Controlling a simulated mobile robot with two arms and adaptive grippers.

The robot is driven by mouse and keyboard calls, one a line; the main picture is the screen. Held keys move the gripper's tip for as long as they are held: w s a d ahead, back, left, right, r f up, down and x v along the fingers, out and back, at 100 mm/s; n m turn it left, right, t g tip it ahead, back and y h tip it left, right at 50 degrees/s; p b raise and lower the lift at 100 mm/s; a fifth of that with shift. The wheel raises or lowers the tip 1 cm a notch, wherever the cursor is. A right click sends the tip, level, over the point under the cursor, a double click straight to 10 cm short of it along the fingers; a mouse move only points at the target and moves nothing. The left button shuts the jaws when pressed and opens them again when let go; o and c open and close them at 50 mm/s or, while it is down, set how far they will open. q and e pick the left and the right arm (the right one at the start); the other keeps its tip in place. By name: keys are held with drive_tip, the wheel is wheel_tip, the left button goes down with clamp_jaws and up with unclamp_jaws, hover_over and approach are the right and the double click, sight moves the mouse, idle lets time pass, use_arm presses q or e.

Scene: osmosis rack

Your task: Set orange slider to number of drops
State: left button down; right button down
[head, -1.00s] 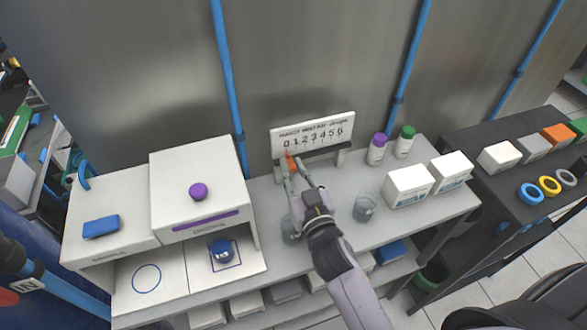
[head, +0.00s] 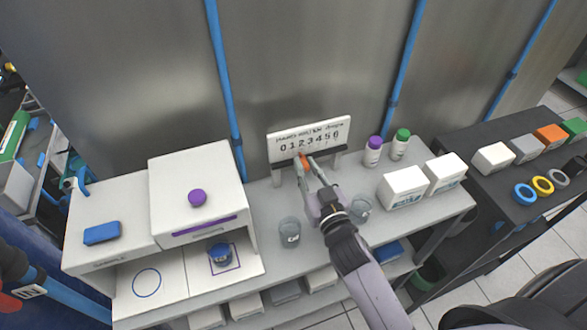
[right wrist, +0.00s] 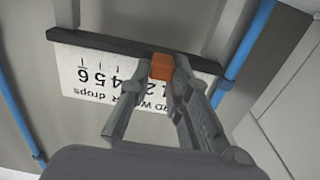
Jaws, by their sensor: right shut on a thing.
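The white number board (head: 325,132) with printed figures 0 to 6 stands at the back of the shelf top, against the metal wall. The orange slider (head: 303,159) sits on the dark rail under the figures, around the 2; its exact mark is unclear. My right gripper (head: 307,167) is shut on the slider from the front. In the right wrist view the orange slider (right wrist: 162,67) is between the fingertips (right wrist: 160,76), and the board (right wrist: 75,78) appears upside down, its lower figures partly hidden by the fingers. My left gripper is not in view.
Two clear beakers (head: 290,233) (head: 361,209) stand near my right arm. Purple-capped (head: 373,152) and green-capped (head: 400,145) bottles and white boxes (head: 403,187) are right of the board. A white machine with a purple knob (head: 197,198) stands left.

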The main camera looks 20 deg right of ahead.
drive_tip(key=shift+d, duration=0.3)
drive_tip(key=c, duration=1.5)
unclamp_jaws()
drive_tip(key=shift+a, duration=0.1)
drive_tip(key=s, duration=1.2)
drive_tip(key=shift+d, duration=0.2)
